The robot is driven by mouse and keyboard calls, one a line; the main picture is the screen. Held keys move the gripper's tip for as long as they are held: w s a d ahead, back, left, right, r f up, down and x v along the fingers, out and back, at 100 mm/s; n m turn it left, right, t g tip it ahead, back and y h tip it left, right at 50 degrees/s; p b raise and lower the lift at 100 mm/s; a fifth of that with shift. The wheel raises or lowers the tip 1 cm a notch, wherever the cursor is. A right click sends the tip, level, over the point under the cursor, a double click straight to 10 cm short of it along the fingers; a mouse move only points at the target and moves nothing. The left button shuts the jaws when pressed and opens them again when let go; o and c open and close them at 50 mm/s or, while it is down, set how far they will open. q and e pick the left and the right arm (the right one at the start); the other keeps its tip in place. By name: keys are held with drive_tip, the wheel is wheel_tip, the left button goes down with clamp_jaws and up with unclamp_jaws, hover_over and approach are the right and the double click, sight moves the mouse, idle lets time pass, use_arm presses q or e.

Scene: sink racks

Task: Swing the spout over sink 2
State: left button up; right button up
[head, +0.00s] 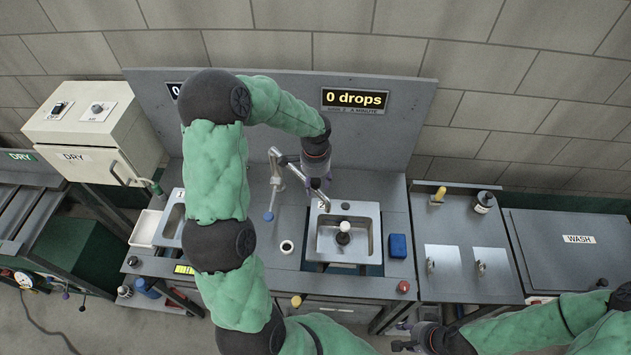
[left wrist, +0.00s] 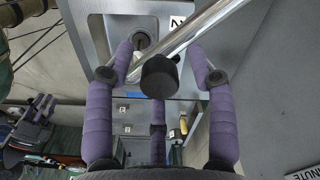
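The metal spout (head: 292,168) runs from the faucet post between the sinks toward the back left corner of sink 2 (head: 375,213). Its tip is near that sink's rim. My left gripper (head: 318,182) is at the spout, reaching down from above. In the left wrist view the shiny spout tube (left wrist: 205,32) passes diagonally between the spread purple fingers of my left gripper (left wrist: 165,70). The fingers look apart; contact with the tube is unclear. Sink 1 (head: 168,222) is partly hidden behind my left arm. My right gripper (head: 405,342) is at the bottom right, away from the sinks.
A dark stopper with a white knob (head: 343,234) stands in sink 2. A blue sponge (head: 398,246) lies right of it. A backboard (head: 380,135) with a "0 drops" display (head: 355,100) stands behind.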

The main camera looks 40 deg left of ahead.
use_arm(q)
drive_tip(key=shift+r, duration=0.1)
wheel_tip(320, 180, up, 12)
idle(0.5)
idle(0.5)
